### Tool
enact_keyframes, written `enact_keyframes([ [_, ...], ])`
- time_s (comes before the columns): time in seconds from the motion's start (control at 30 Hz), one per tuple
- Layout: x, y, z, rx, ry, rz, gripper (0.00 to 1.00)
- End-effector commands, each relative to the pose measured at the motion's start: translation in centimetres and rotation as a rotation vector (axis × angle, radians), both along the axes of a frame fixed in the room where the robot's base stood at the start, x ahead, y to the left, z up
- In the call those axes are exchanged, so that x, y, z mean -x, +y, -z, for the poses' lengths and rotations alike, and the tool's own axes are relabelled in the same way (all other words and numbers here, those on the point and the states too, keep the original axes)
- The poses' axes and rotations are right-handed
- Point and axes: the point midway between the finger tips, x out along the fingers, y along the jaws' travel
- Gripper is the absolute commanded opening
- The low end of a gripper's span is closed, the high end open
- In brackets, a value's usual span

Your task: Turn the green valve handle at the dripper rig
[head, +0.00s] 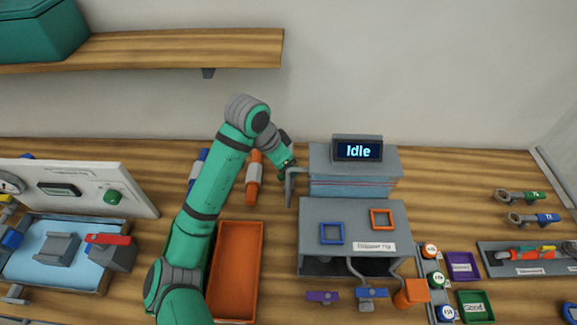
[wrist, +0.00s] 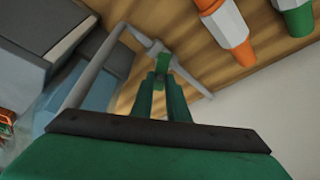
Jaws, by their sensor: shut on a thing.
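The dripper rig (head: 345,215) is a grey box unit with a display reading "Idle" (head: 357,150). A grey pipe (head: 289,187) leaves its left side and bends down; in the wrist view the pipe (wrist: 92,75) runs to a grey fitting. The green valve handle (wrist: 163,62) is at that fitting, between my fingertips. My gripper (wrist: 162,82) is shut on the handle. In the head view my gripper (head: 287,168) is beside the rig's upper left, and the handle is hard to tell from my green fingers.
Blue (head: 332,233) and orange (head: 382,219) square frames are on the rig's front. A wooden shelf (head: 150,48) hangs upper left.

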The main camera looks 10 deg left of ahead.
Motion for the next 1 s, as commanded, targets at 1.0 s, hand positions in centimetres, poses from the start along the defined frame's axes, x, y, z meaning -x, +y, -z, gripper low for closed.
enact_keyframes([
  [1.0,2.0,2.0,-6.7,-0.004,-0.001,0.001,0.33],
])
